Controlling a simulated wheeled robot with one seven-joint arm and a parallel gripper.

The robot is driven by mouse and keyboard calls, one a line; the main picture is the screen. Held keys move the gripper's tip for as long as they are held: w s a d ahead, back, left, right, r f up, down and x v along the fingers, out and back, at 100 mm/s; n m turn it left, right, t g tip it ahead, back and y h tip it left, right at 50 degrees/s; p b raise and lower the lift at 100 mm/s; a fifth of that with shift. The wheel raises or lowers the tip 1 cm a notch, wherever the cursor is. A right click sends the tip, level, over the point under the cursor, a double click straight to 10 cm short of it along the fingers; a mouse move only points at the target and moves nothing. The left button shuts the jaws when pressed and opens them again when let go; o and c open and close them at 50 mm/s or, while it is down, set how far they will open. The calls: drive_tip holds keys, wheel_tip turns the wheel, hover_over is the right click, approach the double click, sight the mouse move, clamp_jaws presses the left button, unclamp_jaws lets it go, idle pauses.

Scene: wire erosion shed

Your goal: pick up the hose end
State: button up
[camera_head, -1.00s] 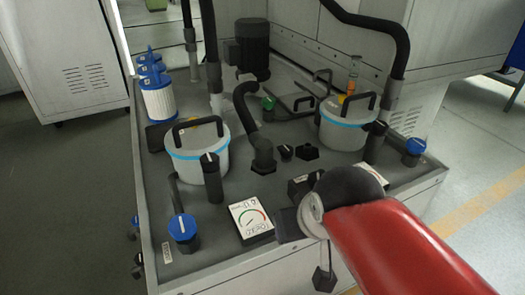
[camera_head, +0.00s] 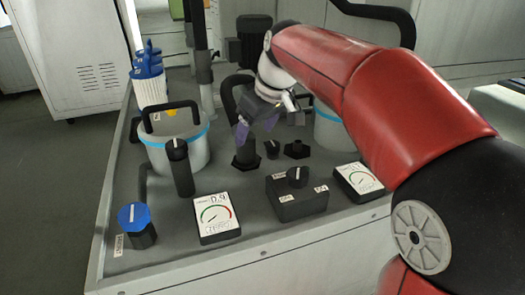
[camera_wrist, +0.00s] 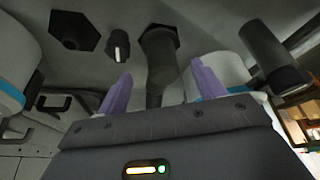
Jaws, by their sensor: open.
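The dark curved hose end (camera_head: 245,156) stands in a hex fitting on the middle of the grey machine top. Its upper bend is partly hidden behind my gripper in the head view. My gripper (camera_head: 255,130) is open, with purple fingers, reaching down beside the hose. In the wrist view the hose end (camera_wrist: 160,60) shows between the two spread fingertips of my gripper (camera_wrist: 160,82), running up to its hex fitting. I cannot tell whether a finger touches it.
A white bucket (camera_head: 183,153) with a black handle stands left, another (camera_head: 328,130) right, partly behind my arm. Nearby are a knob (camera_head: 272,148), an empty hex fitting (camera_head: 297,149), a dark post (camera_head: 181,168), a gauge (camera_head: 216,217), a switch box (camera_head: 297,198) and a blue-capped valve (camera_head: 134,222).

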sight(245, 147)
drive_tip(key=shift+w+a+f, duration=0.15)
drive_tip(key=shift+w+f, duration=0.1)
drive_tip(key=shift+f, duration=0.05)
drive_tip(key=x, duration=0.4)
drive_tip(key=b+x, duration=0.1)
drive_tip(key=x, duration=0.2)
drive_tip(key=shift+w+a, duration=0.15)
drive_tip(key=shift+a, duration=0.2)
drive_tip(key=shift+r, duration=0.15)
clamp_jaws()
